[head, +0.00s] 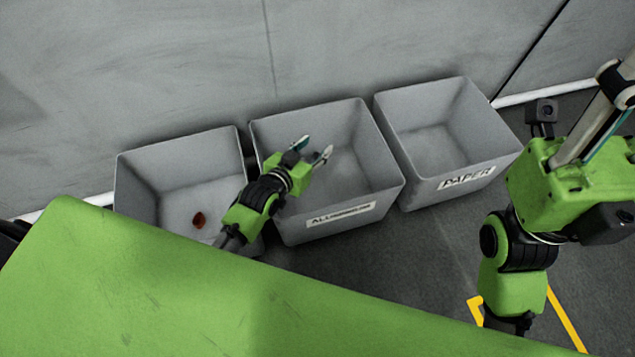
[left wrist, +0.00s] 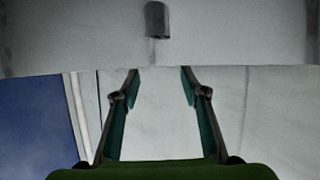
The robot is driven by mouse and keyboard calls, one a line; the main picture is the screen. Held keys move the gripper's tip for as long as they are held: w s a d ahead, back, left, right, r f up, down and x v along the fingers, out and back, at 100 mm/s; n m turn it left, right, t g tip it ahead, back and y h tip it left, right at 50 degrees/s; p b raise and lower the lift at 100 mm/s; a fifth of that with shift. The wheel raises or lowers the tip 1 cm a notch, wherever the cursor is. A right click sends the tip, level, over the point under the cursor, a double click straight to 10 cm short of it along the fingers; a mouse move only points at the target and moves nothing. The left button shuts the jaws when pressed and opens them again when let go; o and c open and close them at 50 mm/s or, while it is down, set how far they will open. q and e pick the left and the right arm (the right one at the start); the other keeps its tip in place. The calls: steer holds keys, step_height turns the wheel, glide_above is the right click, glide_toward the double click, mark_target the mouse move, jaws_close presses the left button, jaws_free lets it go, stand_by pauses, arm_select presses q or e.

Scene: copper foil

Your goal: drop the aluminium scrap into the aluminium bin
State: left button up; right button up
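The aluminium bin (head: 388,189) is the middle grey bin, with an "ALUMINIUM" label on its front. My left gripper (head: 313,150) is over this bin's opening, fingers spread apart with nothing between them. The left wrist view also shows the open fingers (left wrist: 160,90) with an empty gap. A small dark grey cylindrical piece (left wrist: 156,20) shows beyond the fingertips in that view, apart from them, against a pale grey surface. I cannot tell for sure that it is the aluminium scrap. No scrap shows on the visible part of the aluminium bin's floor in the head view.
A left grey bin (head: 135,172) holds a small red-brown piece (head: 199,220). A right grey bin (head: 420,195) is labelled "PAPER" and looks empty. A grey wall (head: 190,60) stands close behind the bins. Dark floor (head: 420,255) with yellow lines lies in front on the right.

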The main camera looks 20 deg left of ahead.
arm_select(q)
steer(key=shift+r, duration=0.15)
step_height(320, 180, up, 10)
stand_by(0.6)
stand_by(0.3)
